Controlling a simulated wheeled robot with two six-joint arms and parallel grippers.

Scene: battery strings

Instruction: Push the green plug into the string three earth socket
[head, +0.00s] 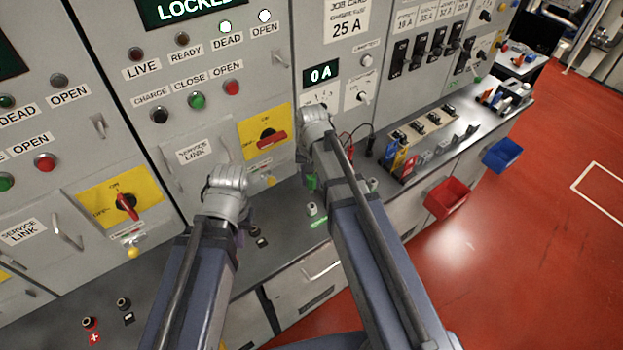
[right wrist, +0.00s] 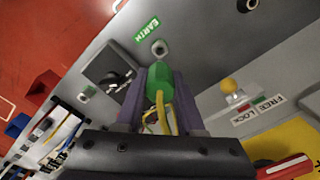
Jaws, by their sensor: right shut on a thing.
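My right gripper (right wrist: 157,90) is shut on the green plug (right wrist: 160,80), from which a yellow cable trails back. The plug also shows small in the head view (head: 311,183), below my right wrist. In the right wrist view its tip points at a round grey socket (right wrist: 159,47) with a green EARTH label (right wrist: 146,29). The plug appears short of the socket and apart from it. In the head view that socket (head: 312,209) stands on the bench ledge. No string number is readable beside it. My left gripper (head: 241,228) is mostly hidden behind its own wrist, so its jaws are unclear.
The cabinet front with a yellow switch plate (head: 252,147) and red handle stands close behind the grippers. Red and black leads (head: 351,146) lie to the right. A tool rack (head: 408,152) and a red bin (head: 447,197) are further right. Other sockets (head: 88,322) sit on the left ledge.

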